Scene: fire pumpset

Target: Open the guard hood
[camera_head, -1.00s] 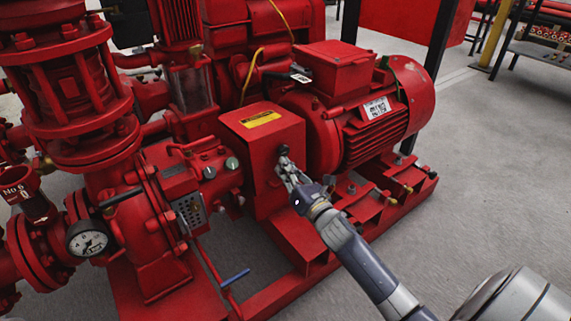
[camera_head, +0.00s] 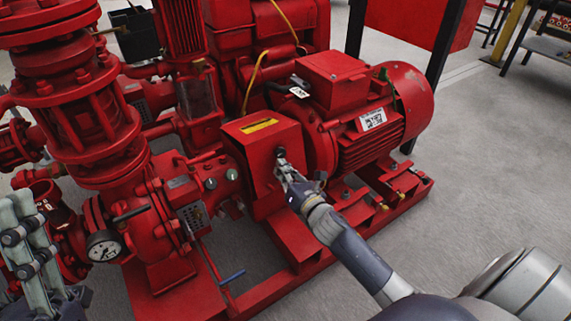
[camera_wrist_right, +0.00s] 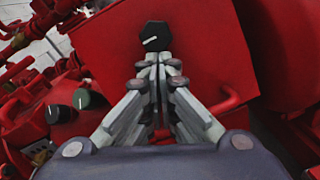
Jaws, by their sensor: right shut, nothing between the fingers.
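The guard hood (camera_head: 258,127) is a red box with a yellow label, between the pump and the red motor (camera_head: 350,115). It looks closed. A black knob with a white mark is on its front face, in the head view (camera_head: 279,152) and in the right wrist view (camera_wrist_right: 156,36). My right gripper (camera_head: 283,166) is shut and empty, its fingertips just at the knob's lower edge; it also shows in the right wrist view (camera_wrist_right: 155,60). Whether they touch is unclear. My left gripper (camera_head: 35,245) is at the lower left edge, partly cut off.
Red pump pipework and a pressure gauge (camera_head: 104,246) stand on the left. A blue-handled lever (camera_head: 232,277) sits low beside the red base frame (camera_head: 285,290). A yellow cable (camera_head: 250,75) runs behind the hood. The floor (camera_head: 480,175) at the right is clear.

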